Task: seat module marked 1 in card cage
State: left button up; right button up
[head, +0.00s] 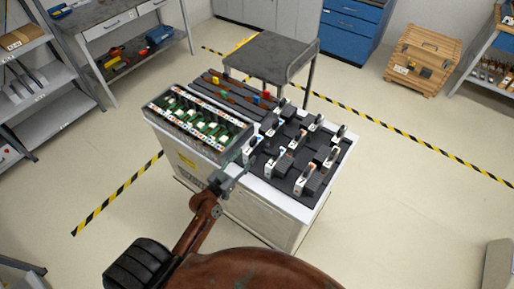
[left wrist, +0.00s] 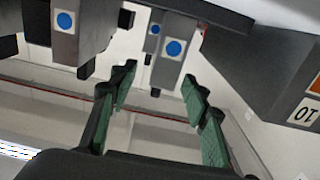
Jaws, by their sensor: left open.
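The card cage (head: 197,125), an open frame with green boards and coloured marks, is on the left part of a white cart. Several dark modules with upright handles (head: 306,178) stand in a black tray (head: 325,187) on the cart's right part. Their numbers are too small to read in the head view, so I cannot tell which is marked 1. My left gripper (head: 232,176) is at the cart's front edge, between cage and tray. In the left wrist view its green-padded fingers (left wrist: 158,84) are open and empty, below grey modules with blue dots (left wrist: 172,48). My right gripper is not seen.
A label reading 10, upside down, shows on a dark block (left wrist: 304,110) in the left wrist view. A dark rack (head: 236,88) with coloured parts lies behind the cage. A grey table (head: 270,52) stands close behind the cart.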

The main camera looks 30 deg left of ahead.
aim_at(253, 146)
pick_arm(q)
jog(key=shift+w+r, duration=0.1)
jog(key=shift+w, duration=0.35)
jog(key=w, duration=0.2)
jog(key=shift+w, duration=0.3)
jog(key=w, duration=0.3)
jog(key=shift+w+f, duration=0.2)
jog(key=shift+f, duration=0.15)
jog(key=shift+w, duration=0.25)
grip_shut()
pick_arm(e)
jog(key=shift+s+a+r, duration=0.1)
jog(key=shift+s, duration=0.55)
